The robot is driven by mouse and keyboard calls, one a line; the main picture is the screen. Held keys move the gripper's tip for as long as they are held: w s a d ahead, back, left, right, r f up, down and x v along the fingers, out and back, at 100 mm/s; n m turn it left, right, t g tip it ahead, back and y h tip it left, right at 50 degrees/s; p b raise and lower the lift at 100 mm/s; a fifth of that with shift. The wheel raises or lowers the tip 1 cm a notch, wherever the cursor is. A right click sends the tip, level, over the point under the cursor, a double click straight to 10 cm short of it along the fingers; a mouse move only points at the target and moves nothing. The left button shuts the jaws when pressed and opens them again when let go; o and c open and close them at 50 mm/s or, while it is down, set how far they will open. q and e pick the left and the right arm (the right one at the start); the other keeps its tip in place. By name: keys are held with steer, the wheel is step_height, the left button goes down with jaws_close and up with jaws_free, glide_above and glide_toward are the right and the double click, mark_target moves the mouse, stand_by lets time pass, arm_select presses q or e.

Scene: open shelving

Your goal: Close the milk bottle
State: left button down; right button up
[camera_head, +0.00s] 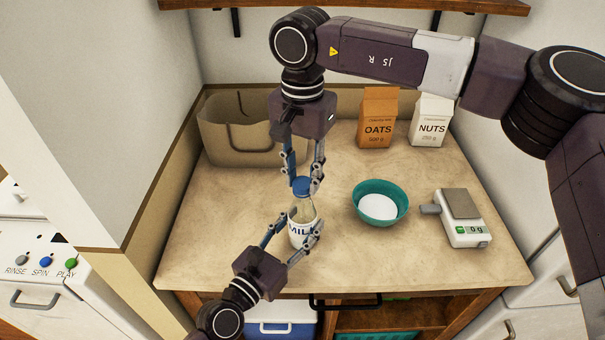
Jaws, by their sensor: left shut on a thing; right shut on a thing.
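The milk bottle (303,212) stands upright on the wooden counter, left of the teal bowl. Its body is clear and white with a "MILK" label. My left gripper (290,234) comes from the lower left and is shut around the bottle's body. My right gripper (303,180) points down from above and is shut on the cap.
A teal bowl (397,209) with white contents and a kitchen scale (466,228) stand to the right. Boxes of oats (377,125) and nuts (430,128) stand at the back. The front left counter is clear.

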steer(key=m, duration=0.9)
steer(key=shift+m, duration=0.4)
steer(key=m, duration=0.3)
steer(key=shift+m, duration=0.4)
steer(key=m, duration=0.5)
steer(key=shift+m, duration=0.4)
steer(key=m, duration=0.5)
steer(key=shift+m, duration=0.3)
steer(key=m, duration=0.7)
steer(key=shift+m, duration=0.3)
steer(key=m, duration=0.5)
steer(key=shift+m, duration=0.4)
steer(key=m, duration=0.5)
steer(key=shift+f+m, duration=0.1)
steer(key=shift+m, duration=0.3)
steer(key=m, duration=0.6)
steer(key=shift+m, duration=0.4)
steer(key=o, duration=0.7)
steer(key=shift+o, duration=0.2)
